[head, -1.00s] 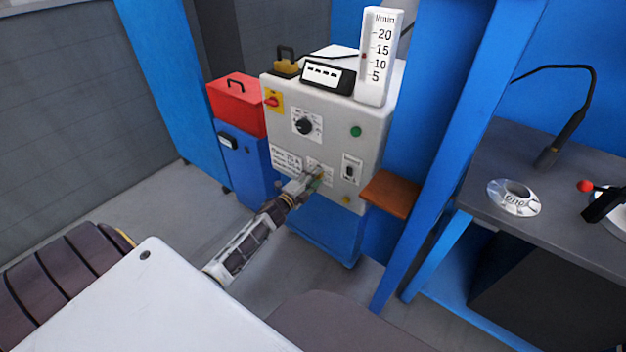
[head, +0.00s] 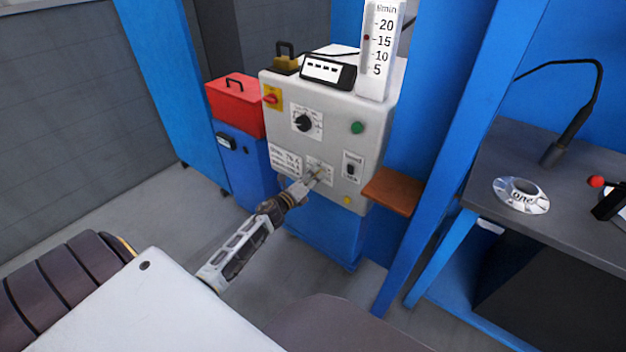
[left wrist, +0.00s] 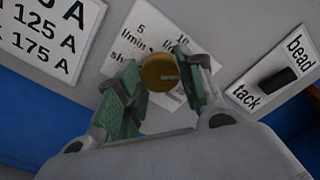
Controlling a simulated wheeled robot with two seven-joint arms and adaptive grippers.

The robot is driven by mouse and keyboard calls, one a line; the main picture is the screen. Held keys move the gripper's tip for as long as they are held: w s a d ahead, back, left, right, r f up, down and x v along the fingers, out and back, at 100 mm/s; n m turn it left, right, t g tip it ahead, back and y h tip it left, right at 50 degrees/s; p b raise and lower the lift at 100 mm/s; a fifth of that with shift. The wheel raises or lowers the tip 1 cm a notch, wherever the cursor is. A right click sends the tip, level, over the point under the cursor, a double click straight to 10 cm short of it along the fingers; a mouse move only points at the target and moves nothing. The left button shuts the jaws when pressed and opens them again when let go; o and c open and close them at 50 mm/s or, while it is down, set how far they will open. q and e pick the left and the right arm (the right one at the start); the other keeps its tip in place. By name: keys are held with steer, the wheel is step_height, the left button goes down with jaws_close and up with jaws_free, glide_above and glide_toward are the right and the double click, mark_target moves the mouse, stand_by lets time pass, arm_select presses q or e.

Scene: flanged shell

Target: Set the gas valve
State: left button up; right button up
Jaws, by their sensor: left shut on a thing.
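The gas valve is a round brass knob (left wrist: 159,72) with a slot mark, on a white "l/min" label on the front of the grey welding machine (head: 335,140). My left gripper (left wrist: 166,84) has its green-padded fingers on either side of the knob and is shut on it. In the head view my left gripper (head: 314,178) reaches the lower front panel and mostly hides the knob. The white flow gauge (head: 379,75) on top of the machine shows its red ball (head: 367,37) slightly above the 15 mark. My right gripper is not in view.
A black selector knob (head: 304,123), a green button (head: 357,128) and a bead/tack switch (left wrist: 278,78) are near on the panel. A brown shelf (head: 393,191) juts out at its right. A blue post stands farther right, before a dark table (head: 590,220) with a flanged part (head: 521,195).

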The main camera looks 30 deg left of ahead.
arm_select(q)
steer(key=shift+d+f+m+b, duration=0.15)
steer(key=shift+m+b, duration=0.2)
steer(key=shift+m, duration=0.45)
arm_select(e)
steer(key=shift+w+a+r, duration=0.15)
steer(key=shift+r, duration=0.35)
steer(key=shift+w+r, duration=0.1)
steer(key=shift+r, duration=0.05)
arm_select(q)
steer(key=o, duration=1)
steer(key=shift+s, duration=1.15)
steer(key=s+a, duration=0.1)
steer(key=s, duration=0.8)
steer(key=shift+s, duration=0.35)
